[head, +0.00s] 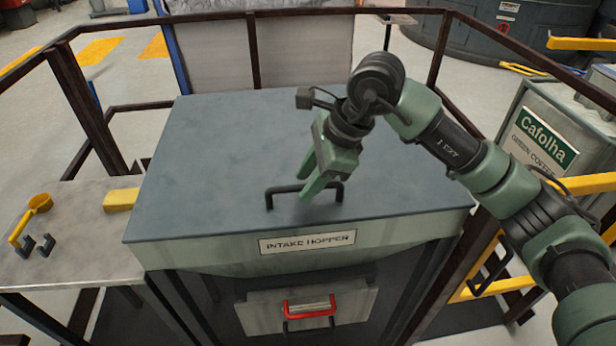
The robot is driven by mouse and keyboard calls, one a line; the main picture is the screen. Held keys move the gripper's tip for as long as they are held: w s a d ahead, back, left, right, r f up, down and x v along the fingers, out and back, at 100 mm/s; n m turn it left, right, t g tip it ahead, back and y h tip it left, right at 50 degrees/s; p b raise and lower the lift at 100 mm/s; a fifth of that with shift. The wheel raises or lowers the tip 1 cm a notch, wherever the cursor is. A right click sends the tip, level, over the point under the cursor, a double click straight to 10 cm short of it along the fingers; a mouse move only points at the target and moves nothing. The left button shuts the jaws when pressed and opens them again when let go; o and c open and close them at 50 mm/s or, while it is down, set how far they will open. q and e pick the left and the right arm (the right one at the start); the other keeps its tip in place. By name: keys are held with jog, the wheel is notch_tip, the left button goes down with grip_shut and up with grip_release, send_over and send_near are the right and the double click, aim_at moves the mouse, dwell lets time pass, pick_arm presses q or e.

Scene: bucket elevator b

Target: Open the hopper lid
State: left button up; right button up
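The hopper lid (220,150) is a large flat blue-grey panel. It lies shut and level on the box labelled "INTAKE HOPPER" (307,242). A black bar handle (284,189) stands on the lid near its front edge. My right gripper (306,187) reaches in from the right and points down at the handle. Its two green fingers are apart, one on the far side and one on the near side of the bar. The fingers hide the middle of the handle, so I cannot tell whether they touch it. My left gripper is not in view.
Dark railings (255,50) surround the hopper at the back and sides. A red-handled drawer or hatch (308,306) sits below the label. A "Cafolha" bin (545,140) stands right.

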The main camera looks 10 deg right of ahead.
grip_shut()
dwell(1.4)
